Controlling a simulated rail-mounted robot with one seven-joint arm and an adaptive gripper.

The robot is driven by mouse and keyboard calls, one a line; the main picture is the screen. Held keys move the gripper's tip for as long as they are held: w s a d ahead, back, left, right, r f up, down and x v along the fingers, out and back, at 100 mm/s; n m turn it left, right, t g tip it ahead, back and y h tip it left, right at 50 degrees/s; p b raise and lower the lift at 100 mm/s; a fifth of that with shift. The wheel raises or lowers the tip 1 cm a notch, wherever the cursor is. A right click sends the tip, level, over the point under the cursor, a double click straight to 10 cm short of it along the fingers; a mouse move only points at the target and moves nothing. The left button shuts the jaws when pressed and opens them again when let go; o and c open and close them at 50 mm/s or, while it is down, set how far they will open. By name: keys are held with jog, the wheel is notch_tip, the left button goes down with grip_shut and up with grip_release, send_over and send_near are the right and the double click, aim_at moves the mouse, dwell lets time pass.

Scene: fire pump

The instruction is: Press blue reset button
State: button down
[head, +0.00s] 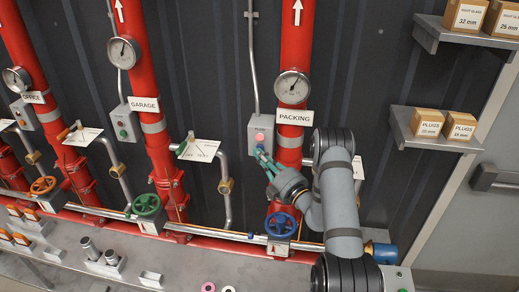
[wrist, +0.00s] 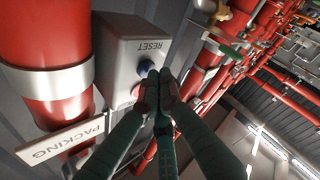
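The blue reset button (wrist: 146,69) sticks out of a grey box (wrist: 138,50) lettered RESET, in the wrist view. A red-pink button (wrist: 136,92) is beside it, partly hidden by a fingertip. In the head view the box (head: 260,124) is mounted left of the PACKING pipe, with the pink-red button (head: 259,137) on its front. My gripper (wrist: 158,88) has its green fingers together at the tips, with nothing seen between them. The tips are close to the blue button; I cannot tell if they touch it. In the head view my gripper (head: 261,156) is at the box's lower edge.
The red PACKING pipe (head: 296,60) with its gauge (head: 292,87) and sign (head: 295,117) stands right beside the box. A blue valve wheel (head: 281,225) is below. Shelves with cartons (head: 428,122) are at the right. Another box (head: 124,122) is by the GARAGE pipe.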

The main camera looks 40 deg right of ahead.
jog(key=shift+w+d, duration=0.15)
jog(key=shift+d, duration=0.05)
dwell(0.3)
jog(key=shift+a, duration=0.1)
jog(key=shift+s+a+b, duration=0.3)
jog(key=shift+s+a, duration=0.25)
jog(key=shift+a, duration=0.1)
jog(key=s+a+b, duration=0.3)
jog(key=b, duration=0.1)
jog(key=shift+s+a, duration=0.1)
jog(key=shift+a, duration=0.3)
jog(key=shift+d+r, duration=0.1)
dwell(0.8)
